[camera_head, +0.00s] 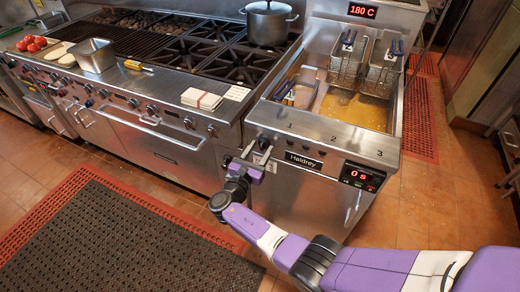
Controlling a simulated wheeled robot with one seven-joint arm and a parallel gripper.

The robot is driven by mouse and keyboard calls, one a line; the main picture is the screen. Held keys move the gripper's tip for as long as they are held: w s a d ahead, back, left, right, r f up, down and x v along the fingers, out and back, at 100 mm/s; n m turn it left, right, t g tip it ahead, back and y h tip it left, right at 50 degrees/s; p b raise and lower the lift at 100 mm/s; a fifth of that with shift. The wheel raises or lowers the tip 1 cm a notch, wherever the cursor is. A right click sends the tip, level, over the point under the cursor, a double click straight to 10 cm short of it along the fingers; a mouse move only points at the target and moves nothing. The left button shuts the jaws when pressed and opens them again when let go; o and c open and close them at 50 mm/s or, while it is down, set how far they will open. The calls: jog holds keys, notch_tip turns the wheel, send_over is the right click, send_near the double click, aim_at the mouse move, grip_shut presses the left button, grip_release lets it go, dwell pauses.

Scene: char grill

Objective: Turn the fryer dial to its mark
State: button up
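The fryer (316,185) stands right of the range, with a steel front panel and a name plate reading "Haldrey". A dark, dial-like part (263,144) shows at the panel's upper left, mostly hidden by my gripper. My gripper (258,152) is at that spot, its fingers pointing at the panel with some space between them. I cannot tell whether they touch or hold the dial. The dial's mark and pointer cannot be made out. A red display (362,177) on the panel reads "0 s". A red display (362,10) above the fryer reads "180 C".
Fry baskets (347,62) sit in the oil vat, numbered 1 to 3 at its front edge. Left is the range (150,118) with knobs, a front rail, a pot (268,22) and a steel container (93,55). Mats (110,235) lie on the open tiled floor.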

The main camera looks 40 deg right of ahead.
jog(key=shift+o, duration=0.5)
jog(key=v, duration=0.7)
jog(key=shift+s+a, duration=0.15)
jog(key=shift+a, duration=0.2)
